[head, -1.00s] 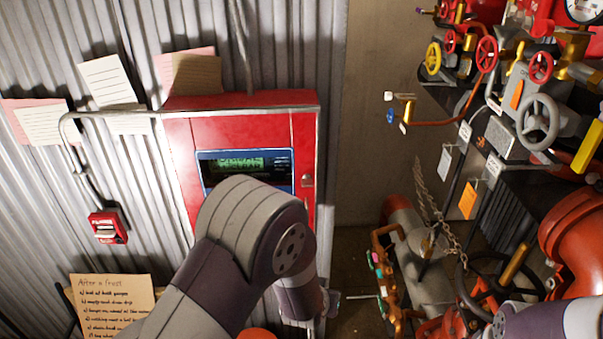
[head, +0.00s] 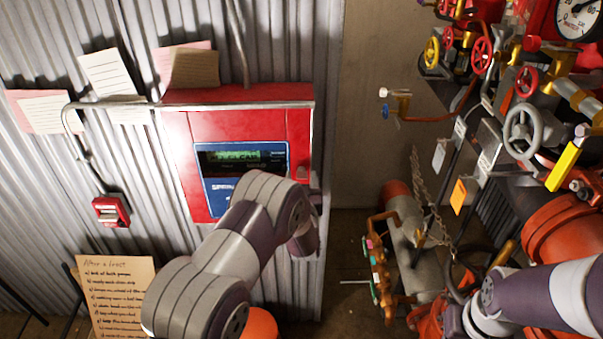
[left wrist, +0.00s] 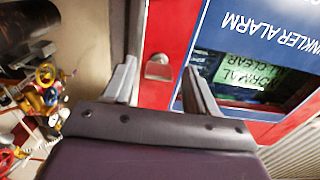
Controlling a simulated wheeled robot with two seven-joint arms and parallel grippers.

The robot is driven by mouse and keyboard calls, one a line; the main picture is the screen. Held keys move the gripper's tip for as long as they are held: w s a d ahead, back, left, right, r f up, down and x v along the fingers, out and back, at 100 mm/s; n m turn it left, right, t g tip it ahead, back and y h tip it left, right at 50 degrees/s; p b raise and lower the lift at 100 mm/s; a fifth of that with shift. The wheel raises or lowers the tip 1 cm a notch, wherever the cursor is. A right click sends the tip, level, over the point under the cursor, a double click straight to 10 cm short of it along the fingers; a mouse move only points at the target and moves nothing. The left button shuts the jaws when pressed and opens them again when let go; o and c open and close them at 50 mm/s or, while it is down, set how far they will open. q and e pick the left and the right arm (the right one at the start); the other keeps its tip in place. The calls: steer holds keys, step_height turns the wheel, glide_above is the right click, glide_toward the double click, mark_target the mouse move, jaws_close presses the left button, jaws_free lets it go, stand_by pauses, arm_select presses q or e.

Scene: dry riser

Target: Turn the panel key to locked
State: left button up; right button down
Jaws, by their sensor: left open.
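The red alarm panel (head: 250,120) hangs on the corrugated wall, with a lit green screen (head: 238,158). In the left wrist view it appears upside down, and its screen (left wrist: 248,77) reads normal, clear. The panel key (head: 302,172) is a small metallic piece on the panel's right strip; it also shows in the left wrist view (left wrist: 157,70). My left gripper (left wrist: 160,76) is open, its fingers on either side of the key in that picture; contact cannot be told. In the head view my left arm hides the panel's lower right and most of this gripper. My right gripper is not visible.
A red wall box (head: 111,211) and paper notes (head: 105,75) are left of the panel. Pipes, valve wheels (head: 522,132) and a hanging chain (head: 420,190) crowd the right side. Bare wall (head: 365,130) lies between. My right arm shows at lower right.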

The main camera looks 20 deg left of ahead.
arm_select(q)
steer(key=shift+w+a, duration=0.1)
steer(key=shift+w, duration=0.25)
steer(key=c, duration=1.1)
steer(key=shift+o, duration=0.2)
steer(key=shift+f+n+b, duration=0.2)
steer(key=shift+n+b, duration=0.2)
steer(key=shift+b, duration=0.35)
steer(key=n+b, duration=0.2)
steer(key=b, duration=0.2)
steer(key=n+b, duration=0.3)
steer(key=b, duration=0.2)
steer(key=n+b, duration=0.3)
steer(key=b, duration=0.2)
steer(key=shift+f, duration=0.3)
steer(key=n+b, duration=0.3)
steer(key=b, duration=0.3)
steer(key=n+b, duration=0.4)
steer(key=b, duration=0.2)
steer(key=shift+s+r+n, duration=0.1)
steer(key=shift+r+n, duration=0.1)
steer(key=shift+n, duration=0.1)
steer(key=shift+r+n+b, duration=0.15)
steer(key=shift+n+b, duration=0.65)
steer(key=shift+b, duration=0.25)
steer(key=shift+r, duration=0.1)
